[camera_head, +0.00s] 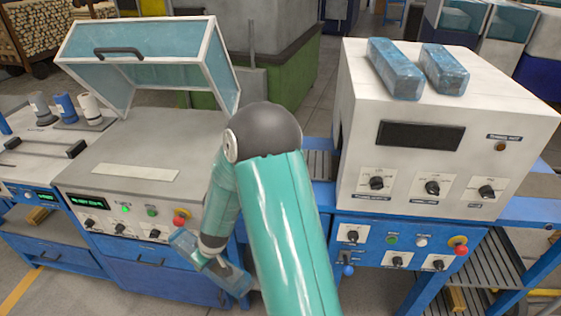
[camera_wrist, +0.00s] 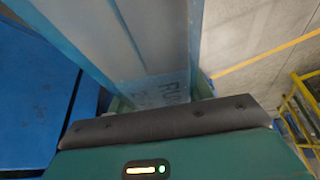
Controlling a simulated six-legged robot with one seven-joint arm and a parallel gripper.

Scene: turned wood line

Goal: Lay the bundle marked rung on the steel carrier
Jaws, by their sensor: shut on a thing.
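My gripper (camera_head: 212,262) hangs in front of the left machine's control panel, largely hidden behind my arm. It is shut on a long bundle in clear blue wrap (camera_head: 235,284), whose other end shows to the left of the gripper. In the wrist view the bundle (camera_wrist: 150,40) runs away from the dark gripper pad, and printed letters starting "RU" show near the jaws; the rest of the word is hidden. I cannot pick out the steel carrier for sure; a slatted metal strip (camera_head: 321,165) lies between the two machines, partly hidden by my arm.
Two other blue-wrapped bundles, a left one (camera_head: 394,68) and a right one (camera_head: 444,67), lie on the white machine (camera_head: 450,125) at right. The left machine's glazed lid (camera_head: 150,55) stands raised over its grey top (camera_head: 155,150). Small bottles (camera_head: 66,108) stand further left.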

